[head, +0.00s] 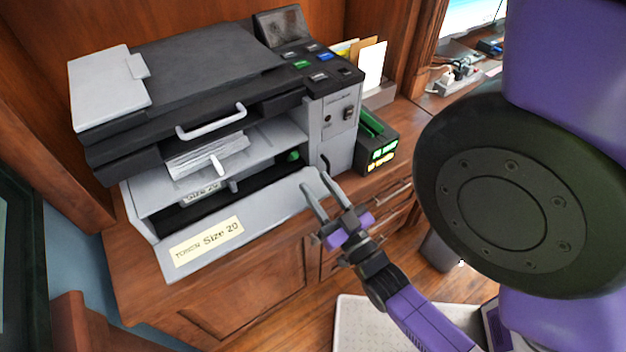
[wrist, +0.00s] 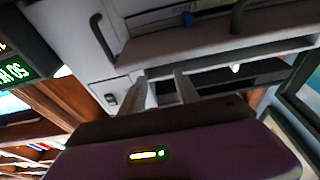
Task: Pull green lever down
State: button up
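The green lever (head: 293,156) is a small green knob inside the dark open front bay of the grey and black printer (head: 205,75), at the bay's right end. I cannot make it out in the wrist view. My gripper (head: 316,183) is open and empty, its two fingers apart and pointing toward the printer. In the head view its fingertips are just below and right of the lever, by the right end of the lowered front flap (head: 255,222). The fingers also show in front of the printer's face in the wrist view (wrist: 162,85). I cannot tell the exact gap to the lever.
The printer stands on a wooden cabinet (head: 250,290). A paper tray with white paper (head: 205,155) sits above the bay. A black box with green and yellow labels (head: 375,140) stands right of the printer. Wooden walls close in at left and behind.

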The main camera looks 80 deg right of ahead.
aim_at(295, 155)
jog(key=shift+c, duration=1.3)
jog(key=shift+w+r+n+y+b, duration=0.2)
jog(key=shift+w+r+n+y, duration=0.25)
jog(key=shift+r, duration=0.2)
jog(key=shift+w+r+n+y+b, duration=0.15)
jog(key=shift+w+r+n+y, duration=0.25)
jog(key=shift+r, duration=0.2)
jog(key=shift+d, duration=0.25)
jog(key=shift+d+m+g+y, duration=0.25)
jog(key=shift+m+g, duration=0.1)
jog(key=shift+g, duration=0.15)
jog(key=shift+s+d+f+m+g, duration=0.1)
jog(key=shift+d+f+m+g, duration=0.25)
jog(key=shift+d+m+g, duration=0.05)
jog(key=shift+p+x, duration=0.9)
jog(key=shift+x, duration=2.8)
grip_shut()
